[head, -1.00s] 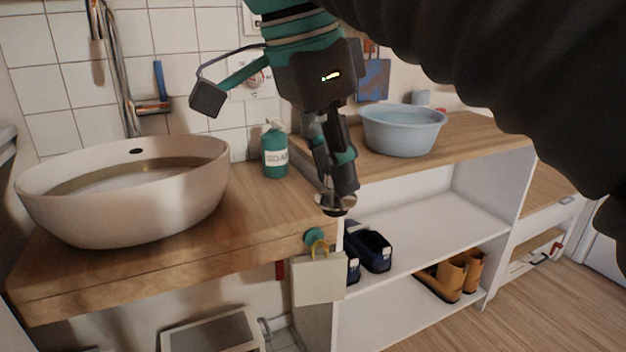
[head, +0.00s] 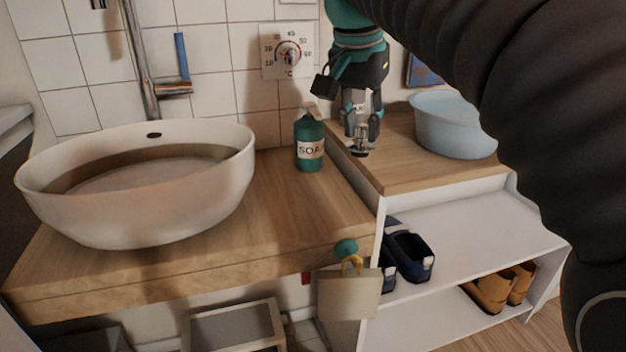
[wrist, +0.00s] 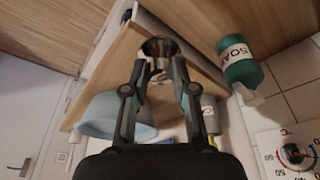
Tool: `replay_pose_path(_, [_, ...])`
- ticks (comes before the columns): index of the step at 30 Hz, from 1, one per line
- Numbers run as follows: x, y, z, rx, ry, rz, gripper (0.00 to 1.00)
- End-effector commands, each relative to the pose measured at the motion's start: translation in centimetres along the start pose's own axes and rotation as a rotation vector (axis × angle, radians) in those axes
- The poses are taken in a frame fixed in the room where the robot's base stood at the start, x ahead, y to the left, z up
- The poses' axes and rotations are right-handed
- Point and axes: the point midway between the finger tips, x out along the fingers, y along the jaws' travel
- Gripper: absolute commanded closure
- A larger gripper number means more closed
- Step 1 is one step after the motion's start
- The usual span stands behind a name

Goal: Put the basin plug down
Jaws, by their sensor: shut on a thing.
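My gripper (head: 361,145) is shut on the basin plug (head: 360,151), a small shiny metal piece. In the head view it hangs over the left end of the shelf unit's wooden top (head: 400,178), right of the soap bottle. In the wrist view the plug (wrist: 160,47) sits between the fingertips, its round metal face outward, with the wooden top behind it. I cannot tell whether the plug touches the wood. The white basin (head: 140,205) stands on the wooden counter (head: 290,215) at left, with water in it.
The green soap bottle (head: 310,142) stands close to the left of my gripper. A light blue tub (head: 452,125) stands to the right on the shelf top. Shoes sit on the shelves below, and a tag (head: 348,294) hangs at the counter's front edge. The counter between basin and bottle is clear.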

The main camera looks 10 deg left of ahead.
Motion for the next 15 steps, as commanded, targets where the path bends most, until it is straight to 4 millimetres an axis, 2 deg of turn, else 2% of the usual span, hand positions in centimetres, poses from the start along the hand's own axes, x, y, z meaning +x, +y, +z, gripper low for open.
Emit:
replay_pose_path(5, [1.2,-1.8,0.0,-0.032,0.002,-0.006,1.00])
replay_pose_path(15, [4.8,-8.3,2.1,-0.030,0.002,-0.004,1.00])
